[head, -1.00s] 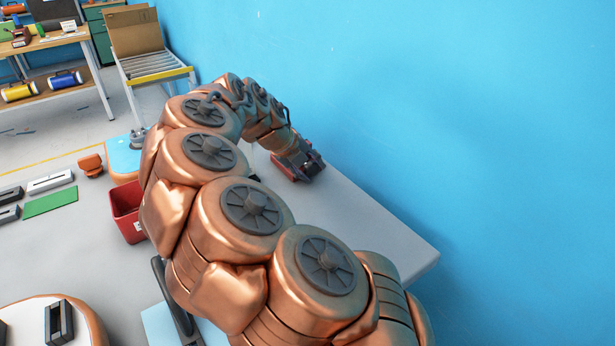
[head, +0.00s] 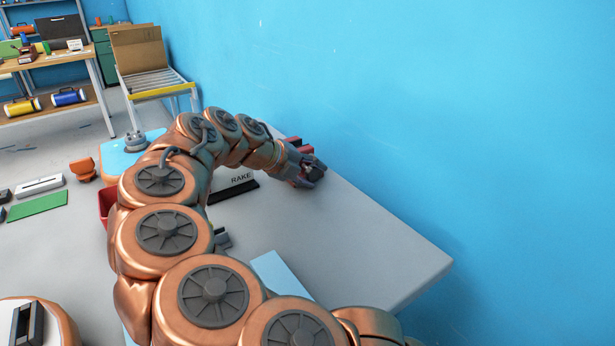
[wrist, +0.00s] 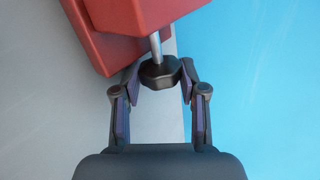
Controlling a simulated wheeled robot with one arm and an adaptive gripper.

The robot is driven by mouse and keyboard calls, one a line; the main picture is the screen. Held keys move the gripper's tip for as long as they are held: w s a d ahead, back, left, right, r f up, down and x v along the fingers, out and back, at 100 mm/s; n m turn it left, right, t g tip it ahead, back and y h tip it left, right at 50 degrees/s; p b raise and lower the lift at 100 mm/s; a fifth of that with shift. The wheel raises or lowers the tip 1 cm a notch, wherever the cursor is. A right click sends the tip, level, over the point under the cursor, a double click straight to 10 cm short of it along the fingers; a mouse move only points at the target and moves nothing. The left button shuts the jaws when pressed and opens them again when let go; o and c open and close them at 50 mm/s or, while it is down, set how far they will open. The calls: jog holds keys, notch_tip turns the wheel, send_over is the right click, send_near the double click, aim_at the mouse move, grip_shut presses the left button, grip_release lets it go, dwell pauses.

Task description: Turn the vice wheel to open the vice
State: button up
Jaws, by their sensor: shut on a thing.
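The red vice (wrist: 125,30) fills the top left of the wrist view; a short metal shaft runs from it to a dark wheel (wrist: 158,72). In the head view the vice (head: 300,144) shows only as a small red part behind my gripper, on the far part of the grey table (head: 350,240). My gripper (wrist: 160,84) has its two fingers on either side of the dark wheel and is shut on it. In the head view my gripper (head: 312,172) is at the near side of the vice. The vice jaws are hidden or cannot be made out.
A blue wall (head: 450,120) stands close along the right of the table. A light blue pad (head: 283,273) lies nearer. The table's front right is clear.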

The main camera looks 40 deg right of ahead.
jog(key=shift+r, duration=0.2)
jog(key=o, duration=1.1)
jog(key=shift+c, duration=0.2)
jog(key=shift+o, duration=0.3)
jog(key=shift+f, duration=0.1)
jog(key=shift+v, duration=3.95)
